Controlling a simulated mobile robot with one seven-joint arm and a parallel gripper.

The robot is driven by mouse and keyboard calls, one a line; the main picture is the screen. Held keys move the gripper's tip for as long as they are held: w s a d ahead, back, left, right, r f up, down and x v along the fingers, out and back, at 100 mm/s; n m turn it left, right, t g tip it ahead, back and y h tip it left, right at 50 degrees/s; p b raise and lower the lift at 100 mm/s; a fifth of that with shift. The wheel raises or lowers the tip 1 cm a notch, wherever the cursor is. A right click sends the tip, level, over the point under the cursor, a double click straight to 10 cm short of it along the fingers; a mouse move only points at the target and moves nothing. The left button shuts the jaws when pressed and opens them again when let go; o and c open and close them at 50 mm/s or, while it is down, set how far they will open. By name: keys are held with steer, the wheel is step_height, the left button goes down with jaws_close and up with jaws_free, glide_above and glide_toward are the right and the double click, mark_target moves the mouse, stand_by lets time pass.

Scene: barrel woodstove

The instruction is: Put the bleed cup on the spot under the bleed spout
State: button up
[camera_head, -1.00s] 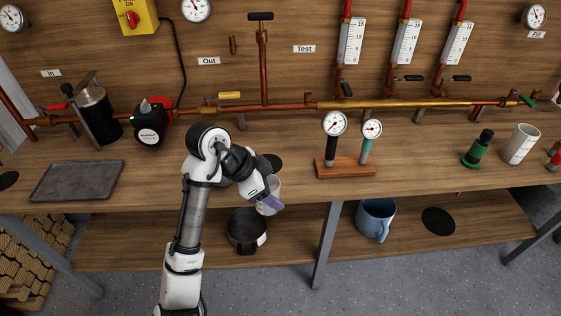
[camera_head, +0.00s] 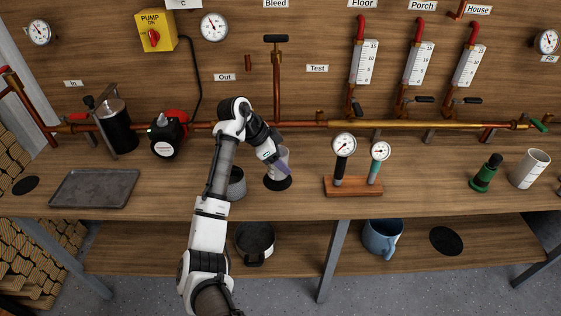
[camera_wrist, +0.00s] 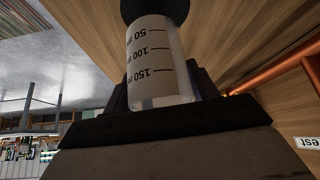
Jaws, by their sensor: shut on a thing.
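The bleed cup (camera_head: 284,153) is a pale, clear-sided cup with volume marks. My gripper (camera_head: 277,163) is shut on it. In the wrist view the cup (camera_wrist: 158,60) lies between the fingers, its marks reading upside down. A round black spot (camera_head: 277,184) on the bench is directly below the cup. The spot also shows past the cup's far end in the wrist view (camera_wrist: 155,8). I cannot tell whether the cup touches it. The copper bleed pipe (camera_head: 276,85) with a black handle rises behind, under the Bleed label (camera_head: 275,4). The spout is not clearly visible.
A grey pot (camera_head: 237,186) stands on the bench just left of the spot, partly behind my arm. A two-gauge wooden stand (camera_head: 353,187) is to the right. A brass and copper pipe (camera_head: 420,125) runs behind. A tray (camera_head: 95,188) lies at left.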

steer(key=shift+w, duration=0.5)
steer(key=shift+f+p, duration=0.8)
steer(key=shift+f, duration=0.95)
steer(key=shift+f, duration=0.1)
steer(key=o, duration=1)
steer(key=shift+c, duration=0.2)
steer(key=shift+r, duration=0.2)
steer(key=shift+a+r, duration=0.15)
steer(key=shift+a, duration=0.1)
steer(key=b+v, duration=0.3)
steer(key=v, duration=0.8)
steer(key=shift+r, duration=0.15)
